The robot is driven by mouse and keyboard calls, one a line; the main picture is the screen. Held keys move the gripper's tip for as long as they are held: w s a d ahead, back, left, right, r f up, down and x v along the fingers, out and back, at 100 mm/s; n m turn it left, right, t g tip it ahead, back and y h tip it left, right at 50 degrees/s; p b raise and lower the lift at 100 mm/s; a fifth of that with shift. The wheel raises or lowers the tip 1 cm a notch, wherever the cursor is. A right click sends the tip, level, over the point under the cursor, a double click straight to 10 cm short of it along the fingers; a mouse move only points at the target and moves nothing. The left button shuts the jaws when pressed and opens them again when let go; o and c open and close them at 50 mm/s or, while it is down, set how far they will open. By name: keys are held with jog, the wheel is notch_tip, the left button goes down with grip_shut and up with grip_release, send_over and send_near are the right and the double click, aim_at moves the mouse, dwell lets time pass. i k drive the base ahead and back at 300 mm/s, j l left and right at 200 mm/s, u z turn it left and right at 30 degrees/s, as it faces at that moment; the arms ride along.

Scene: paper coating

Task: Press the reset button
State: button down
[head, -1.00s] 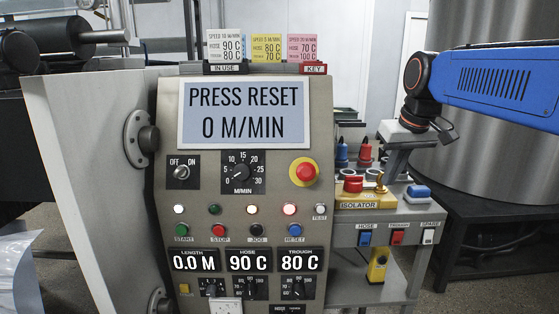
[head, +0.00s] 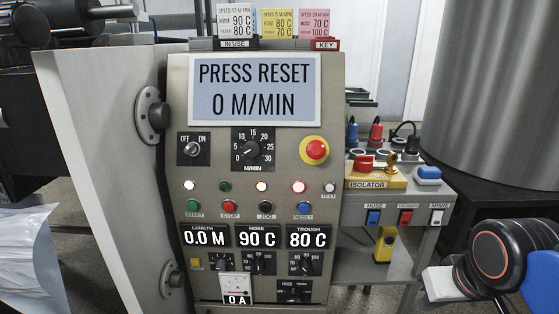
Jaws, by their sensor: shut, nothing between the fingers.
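The blue RESET button (head: 303,208) is at the right end of the lower button row on the control panel (head: 280,160). A lit reddish-white lamp (head: 298,187) sits above it. The display (head: 254,88) reads PRESS RESET and 0 M/MIN. My gripper (head: 437,285) shows as a pale grey end at the lower right, beyond the panel's right side. It is shut and empty, lower than the button and well apart from it. Its fingertips are hard to make out.
A red emergency stop (head: 316,151) on yellow is above the button. The JOG button (head: 266,208) is just left of it. A grey side cart (head: 400,210) with the yellow ISOLATOR box (head: 376,180) stands right of the panel. A large metal drum (head: 495,100) is behind.

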aim_at(303, 208)
jog(key=l+u, duration=0.95)
jog(key=i+l, duration=0.05)
